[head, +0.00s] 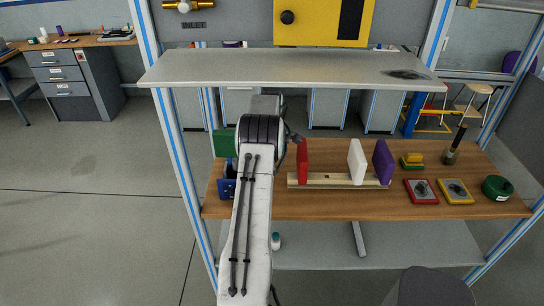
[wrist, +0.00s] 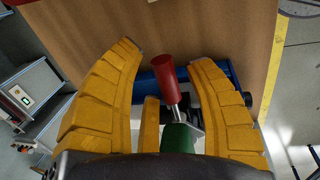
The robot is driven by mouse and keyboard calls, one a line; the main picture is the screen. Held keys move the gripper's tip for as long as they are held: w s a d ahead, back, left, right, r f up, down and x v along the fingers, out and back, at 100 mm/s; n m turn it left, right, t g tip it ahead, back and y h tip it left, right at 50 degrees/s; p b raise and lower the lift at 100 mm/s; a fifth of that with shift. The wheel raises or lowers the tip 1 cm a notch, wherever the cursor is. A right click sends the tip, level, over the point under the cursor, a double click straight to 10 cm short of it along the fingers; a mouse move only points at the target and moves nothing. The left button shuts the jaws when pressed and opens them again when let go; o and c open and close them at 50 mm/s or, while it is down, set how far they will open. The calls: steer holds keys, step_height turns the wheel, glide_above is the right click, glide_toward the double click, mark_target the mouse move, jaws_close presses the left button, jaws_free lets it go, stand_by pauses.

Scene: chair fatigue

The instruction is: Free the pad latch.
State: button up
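A latch with a red cylindrical handle (wrist: 170,80) and a metal lever (wrist: 190,126) stands over a blue base (wrist: 146,87) in the wrist view. A green part (wrist: 178,140) shows below the lever, partly hidden by my gripper. My gripper (wrist: 165,56) is open, its two yellow fingers on either side of the red handle with gaps visible. In the head view the blue base (head: 227,188) and an upright green pad (head: 224,143) are at the bench's left end, partly behind my arm. My gripper is hidden there.
A grey shelf (head: 290,66) spans above the wooden bench (head: 320,207). Right of my arm, red (head: 302,160), white (head: 357,160) and purple (head: 382,160) pads stand in a wooden rack (head: 335,181). Two framed pieces and a green roll (head: 496,188) lie farther right.

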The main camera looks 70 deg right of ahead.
jaws_close()
stand_by(0.4)
